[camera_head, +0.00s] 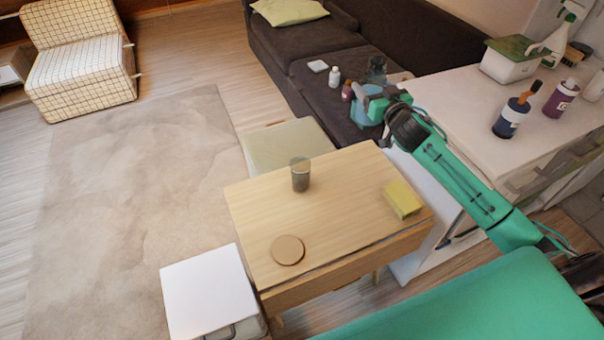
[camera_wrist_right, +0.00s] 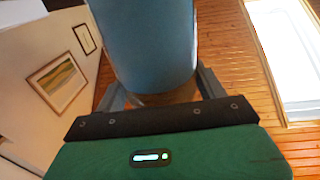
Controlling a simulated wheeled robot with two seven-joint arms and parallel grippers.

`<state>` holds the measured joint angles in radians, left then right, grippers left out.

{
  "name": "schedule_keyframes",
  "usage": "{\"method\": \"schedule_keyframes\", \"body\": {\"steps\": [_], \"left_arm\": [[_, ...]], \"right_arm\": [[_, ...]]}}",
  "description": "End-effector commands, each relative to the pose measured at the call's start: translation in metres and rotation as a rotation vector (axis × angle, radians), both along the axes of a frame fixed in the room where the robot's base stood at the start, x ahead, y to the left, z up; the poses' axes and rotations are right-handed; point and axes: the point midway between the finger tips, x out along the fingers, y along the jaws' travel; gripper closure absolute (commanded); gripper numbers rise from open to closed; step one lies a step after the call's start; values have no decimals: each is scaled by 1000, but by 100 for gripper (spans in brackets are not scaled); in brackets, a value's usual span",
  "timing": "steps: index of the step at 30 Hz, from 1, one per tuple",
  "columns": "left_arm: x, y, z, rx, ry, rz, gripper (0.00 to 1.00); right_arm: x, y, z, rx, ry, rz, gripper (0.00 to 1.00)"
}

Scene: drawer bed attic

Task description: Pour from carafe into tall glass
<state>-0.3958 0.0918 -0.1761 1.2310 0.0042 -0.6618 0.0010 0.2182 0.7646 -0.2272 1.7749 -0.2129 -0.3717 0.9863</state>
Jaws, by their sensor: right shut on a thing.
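The tall glass (camera_head: 300,178) stands upright near the back middle of the small wooden table (camera_head: 340,225). It is clear and greyish; I cannot tell what is in it. My right gripper (camera_head: 374,104) is shut on the carafe (camera_head: 362,116), a bluish see-through vessel, beyond the table's back right corner in front of the dark sofa. The right wrist view shows the carafe's blue body (camera_wrist_right: 145,40) between the fingers of the right gripper (camera_wrist_right: 160,92). The carafe is apart from the glass, to its upper right. My left gripper is not in view.
On the table lie a round coaster (camera_head: 288,250) and a yellow block (camera_head: 402,199). The white counter (camera_head: 455,100) at right bears several bottles and a green-lidded box (camera_head: 508,60). Small items sit on the dark sofa (camera_head: 300,60). A white stool (camera_head: 208,290) stands left of the table.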

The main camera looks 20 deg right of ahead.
Motion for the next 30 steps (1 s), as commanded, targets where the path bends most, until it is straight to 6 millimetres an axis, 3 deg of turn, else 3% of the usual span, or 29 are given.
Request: {"method": "schedule_keyframes", "body": {"steps": [17,23,30], "left_arm": [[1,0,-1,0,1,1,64],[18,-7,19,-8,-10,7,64],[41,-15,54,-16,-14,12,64]], "right_arm": [[0,3,-5,2,-1,2,60],[2,19,-36,7,0,12,60],[1,47,-87,7,-3,20,60]]}}
